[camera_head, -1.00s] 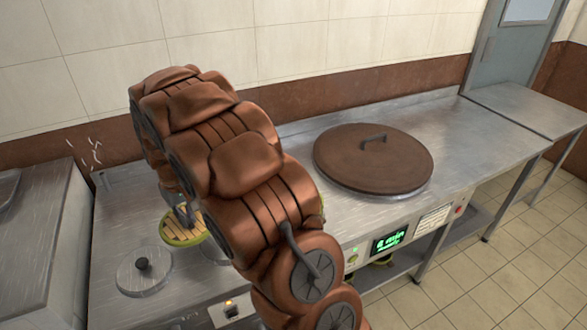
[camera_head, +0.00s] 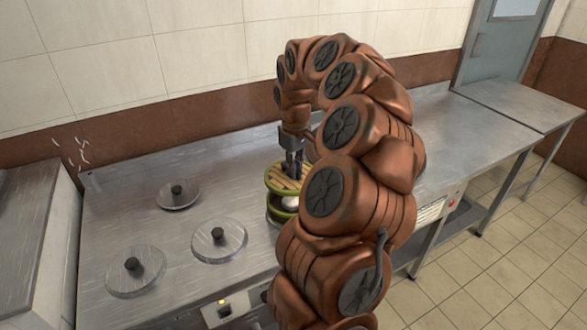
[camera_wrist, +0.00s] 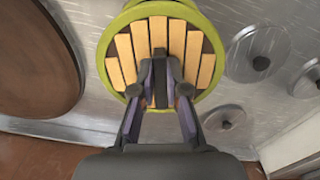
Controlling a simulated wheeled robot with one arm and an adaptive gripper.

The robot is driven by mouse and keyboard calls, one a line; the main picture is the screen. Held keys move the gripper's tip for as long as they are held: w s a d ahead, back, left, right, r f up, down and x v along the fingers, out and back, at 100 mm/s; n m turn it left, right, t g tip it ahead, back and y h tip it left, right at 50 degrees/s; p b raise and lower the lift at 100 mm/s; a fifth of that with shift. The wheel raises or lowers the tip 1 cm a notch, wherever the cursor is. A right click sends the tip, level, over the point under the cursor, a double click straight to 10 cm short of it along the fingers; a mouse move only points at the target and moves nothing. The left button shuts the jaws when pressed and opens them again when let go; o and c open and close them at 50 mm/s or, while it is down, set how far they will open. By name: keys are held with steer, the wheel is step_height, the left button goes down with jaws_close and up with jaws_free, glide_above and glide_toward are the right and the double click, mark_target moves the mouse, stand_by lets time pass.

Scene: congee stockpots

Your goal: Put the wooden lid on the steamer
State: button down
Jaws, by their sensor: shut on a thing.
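The wooden lid (camera_head: 278,182), round with pale slats and a green rim, is held by my gripper (camera_head: 293,168). The lid also fills the top middle of the wrist view (camera_wrist: 126,52), with my gripper (camera_wrist: 160,88) shut on its middle. The steamer (camera_head: 277,217), a green-rimmed round basket, stands on the steel counter directly below the lid in the head view. A white, rounded thing (camera_head: 290,202) shows in the gap between lid and steamer. My arm hides the right side of both.
Several flat round metal covers with black knobs, such as one in front (camera_head: 219,240) and one behind (camera_head: 178,195), lie on the steel counter (camera_head: 120,205) to the left. A large brown pot cover (camera_wrist: 35,55) is at the left of the wrist view.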

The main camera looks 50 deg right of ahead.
mark_target(295, 184)
steer(key=shift+f+b, duration=1)
steer(key=shift+f, duration=1.9)
steer(key=shift+b, duration=0.35)
steer(key=shift+f+b, duration=0.35)
steer(key=shift+f, duration=0.25)
steer(key=c, duration=1.5)
jaws_free()
steer(key=shift+o, duration=0.2)
steer(key=shift+r, duration=0.1)
steer(key=shift+r+p, duration=1.85)
steer(key=shift+r, duration=3.6)
